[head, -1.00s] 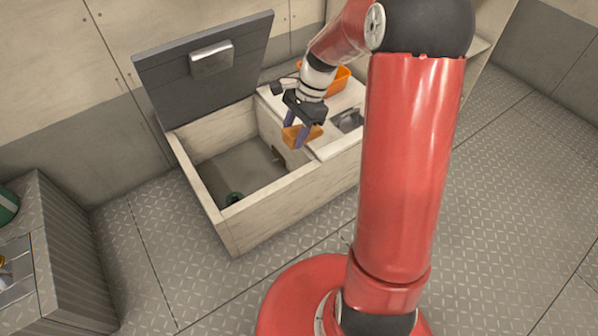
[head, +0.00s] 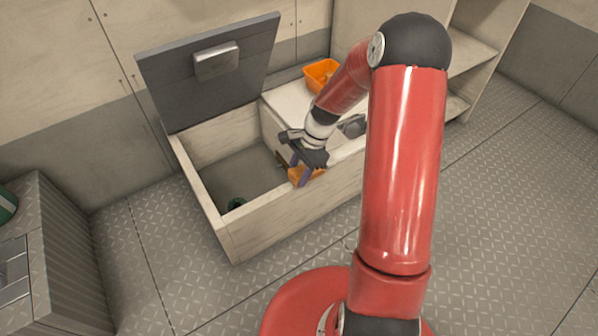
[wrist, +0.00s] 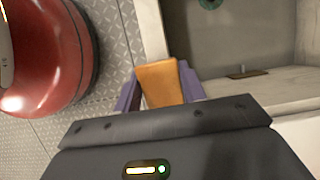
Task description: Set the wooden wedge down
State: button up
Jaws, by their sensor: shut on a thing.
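The wooden wedge (head: 314,174) is an orange-brown block. My gripper (head: 299,174) is shut on it, with one purple finger on each side. In the wrist view the wedge (wrist: 163,84) sits between the two fingers, its broad face showing. In the head view the gripper and wedge are over the front right part of the open locker (head: 232,240), close to its front wall. I cannot tell whether the wedge touches the rim. My fingers hide part of it in the head view.
The locker's grey lid (head: 210,75) stands open at the back. A green round thing (head: 237,203) lies on the locker floor. An orange bin (head: 320,70) stands on the pale top to the right. A small brown piece (wrist: 248,73) shows inside the locker.

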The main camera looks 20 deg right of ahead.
jog(key=o, duration=1)
jog(key=shift+f, duration=0.1)
notch_tip(320, 180, up, 18)
jog(key=s+d+n+t+h+p, duration=0.1)
jog(key=s+d+n+h+p, duration=0.1)
jog(key=d+n, duration=0.1)
jog(key=s+a+r+n+t+h, duration=0.1)
jog(key=s+r+n+t, duration=0.2)
jog(key=s, duration=0.7)
jog(key=s+a+r+n+t+h, duration=0.1)
jog(key=s+a+r+n+t, duration=0.1)
jog(key=s+r+n, duration=0.6)
jog(key=shift+s+r+t, duration=0.35)
jog(key=shift+s+t, duration=0.15)
jog(key=shift+s, duration=0.6)
